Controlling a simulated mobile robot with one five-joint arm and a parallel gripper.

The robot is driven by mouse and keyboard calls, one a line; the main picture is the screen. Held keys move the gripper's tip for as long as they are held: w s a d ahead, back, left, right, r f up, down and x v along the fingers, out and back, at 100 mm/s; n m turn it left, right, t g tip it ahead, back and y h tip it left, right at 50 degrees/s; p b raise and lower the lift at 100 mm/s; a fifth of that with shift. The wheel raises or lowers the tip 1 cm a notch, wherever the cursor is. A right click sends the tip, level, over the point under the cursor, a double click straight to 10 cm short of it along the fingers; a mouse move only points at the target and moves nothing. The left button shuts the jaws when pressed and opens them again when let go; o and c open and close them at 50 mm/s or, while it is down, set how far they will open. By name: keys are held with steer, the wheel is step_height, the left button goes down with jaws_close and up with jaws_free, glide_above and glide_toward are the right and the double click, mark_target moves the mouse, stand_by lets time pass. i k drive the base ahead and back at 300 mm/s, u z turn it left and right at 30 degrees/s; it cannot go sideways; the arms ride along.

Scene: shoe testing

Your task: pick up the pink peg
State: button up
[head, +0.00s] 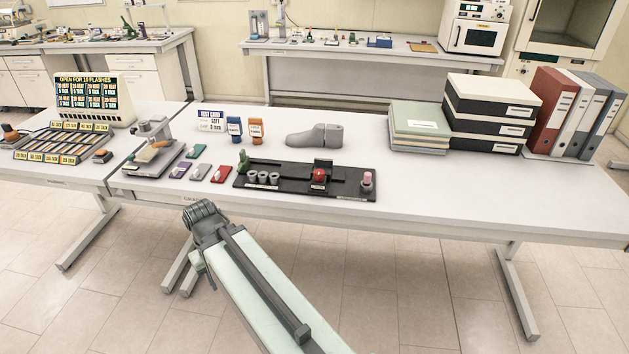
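The pink peg (367,176) stands upright at the right end of a long black board (300,177) on the white table. Its lower part sits in a grey holder (367,185). My arm reaches up from the bottom of the head view and ends in a dark ridged joint in front of the table edge, to the left of and nearer than the board. I see no gripper fingers and nothing held there.
The board also bears a red knob (319,175), small grey cups (263,177) and a green figure-like piece (243,160). A grey shoe last (315,136) lies behind it. Box stacks (490,113) and binders (573,112) stand at right. The tabletop right of the board is clear.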

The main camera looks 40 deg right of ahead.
mark_target(368, 175)
steer(key=u, duration=0.2)
steer(key=i, duration=1)
steer(key=z, duration=0.1)
